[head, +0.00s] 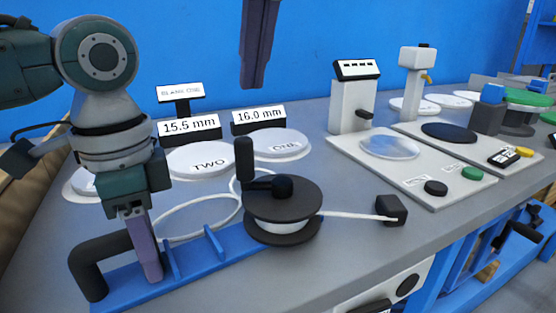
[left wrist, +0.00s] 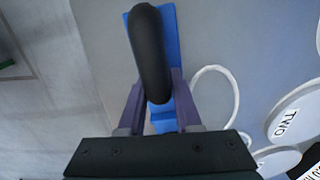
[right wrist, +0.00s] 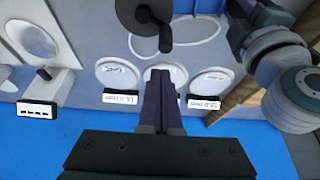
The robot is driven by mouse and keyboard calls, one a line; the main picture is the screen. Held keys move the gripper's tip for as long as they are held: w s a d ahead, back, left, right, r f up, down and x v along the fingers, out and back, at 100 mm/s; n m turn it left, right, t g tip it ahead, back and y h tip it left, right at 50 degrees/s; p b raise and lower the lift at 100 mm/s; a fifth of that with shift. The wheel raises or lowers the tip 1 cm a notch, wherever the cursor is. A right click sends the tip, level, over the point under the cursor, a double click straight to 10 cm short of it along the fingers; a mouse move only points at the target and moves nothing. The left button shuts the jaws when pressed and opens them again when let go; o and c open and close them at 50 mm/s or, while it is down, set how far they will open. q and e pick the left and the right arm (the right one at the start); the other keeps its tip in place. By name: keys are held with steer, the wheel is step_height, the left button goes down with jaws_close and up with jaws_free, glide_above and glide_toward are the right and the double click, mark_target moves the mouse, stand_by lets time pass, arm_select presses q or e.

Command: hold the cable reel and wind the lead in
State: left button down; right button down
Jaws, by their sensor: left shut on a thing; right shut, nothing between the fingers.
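The cable reel has a black drum (head: 300,197), a black upright crank knob (head: 244,158) and a blue base bar (head: 215,246) with a bent black handle (head: 88,262) at its left end. The white lead (head: 345,214) runs from the drum to a small black block (head: 391,208) on the right. My left gripper (head: 150,272) is shut on the handle; the left wrist view shows the handle (left wrist: 150,50) between its fingers. My right gripper (head: 254,82) is shut and empty, above and behind the reel. The right wrist view shows the crank knob (right wrist: 165,38) beyond its fingertips (right wrist: 160,76).
A white cord loop (head: 190,236) lies behind the base bar. Behind it are round white discs (head: 200,160) with size signs (head: 188,128). A white panel (head: 415,175) with buttons and a post stands at right. The table front right of the reel is clear.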

steer(key=shift+s+d+f, duration=0.1)
steer(key=shift+s+f, duration=0.3)
steer(key=shift+f, duration=0.25)
steer(key=shift+s+f, duration=0.35)
steer(key=shift+f, duration=0.3)
steer(key=shift+s+d+f, duration=0.1)
steer(key=shift+s+f, duration=0.3)
steer(key=shift+f, duration=0.25)
steer(key=shift+f, duration=0.1)
stand_by(0.9)
steer(key=shift+f, duration=3)
steer(key=shift+r, duration=0.15)
step_height(320, 180, up, 9)
